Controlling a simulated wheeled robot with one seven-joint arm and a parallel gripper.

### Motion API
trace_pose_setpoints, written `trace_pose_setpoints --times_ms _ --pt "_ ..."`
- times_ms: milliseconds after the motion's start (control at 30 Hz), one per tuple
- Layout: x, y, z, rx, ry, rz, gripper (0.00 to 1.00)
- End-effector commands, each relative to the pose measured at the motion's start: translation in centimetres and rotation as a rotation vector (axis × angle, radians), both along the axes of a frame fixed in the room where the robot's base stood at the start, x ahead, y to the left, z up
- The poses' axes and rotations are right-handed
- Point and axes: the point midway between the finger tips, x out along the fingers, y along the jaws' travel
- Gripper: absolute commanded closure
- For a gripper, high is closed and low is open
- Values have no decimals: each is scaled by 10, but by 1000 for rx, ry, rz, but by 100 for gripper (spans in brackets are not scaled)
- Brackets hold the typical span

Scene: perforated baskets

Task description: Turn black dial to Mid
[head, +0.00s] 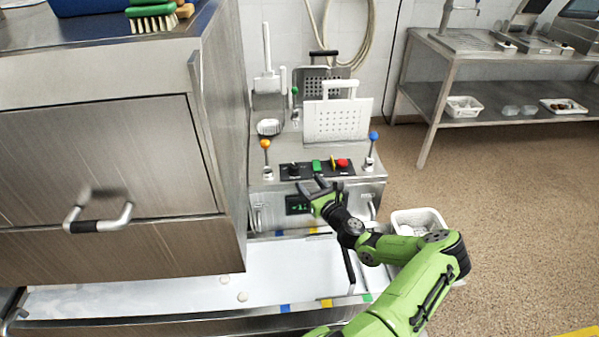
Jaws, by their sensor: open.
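The black dial (293,169) sits at the left end of a dark control strip on top of a steel machine. It is small, and its pointer and label cannot be read. My gripper (310,184) is open and empty, just in front of and slightly right of the dial in the picture. Its fingers point up toward the strip and appear apart from the dial. The gap in depth is hard to judge.
Beside the dial are a green button (317,165), a yellow part (333,166) and a red button (343,163). Levers with orange (265,143) and blue (373,135) knobs flank the strip. A perforated basket (338,121) stands behind. A large steel cabinet (105,160) bounds the left.

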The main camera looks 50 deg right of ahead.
Motion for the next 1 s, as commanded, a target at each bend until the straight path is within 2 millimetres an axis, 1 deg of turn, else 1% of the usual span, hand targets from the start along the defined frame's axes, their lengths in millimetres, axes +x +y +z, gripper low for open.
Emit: trace_pose_setpoints --times_ms 33,100,200,300,433,667,767,1000 --pt "14 -3 -2 -4 -1 2 39" --pt "30 -9 -1 -4 -2 0 39" --pt "51 -15 -1 -3 -1 0 39" --pt "66 -20 -1 -2 0 0 39" --pt "76 -24 -1 0 0 -1 39" --pt "76 -24 0 0 0 -1 39" --pt "76 -24 0 0 0 -1 53" --pt "76 -24 0 0 0 0 90"
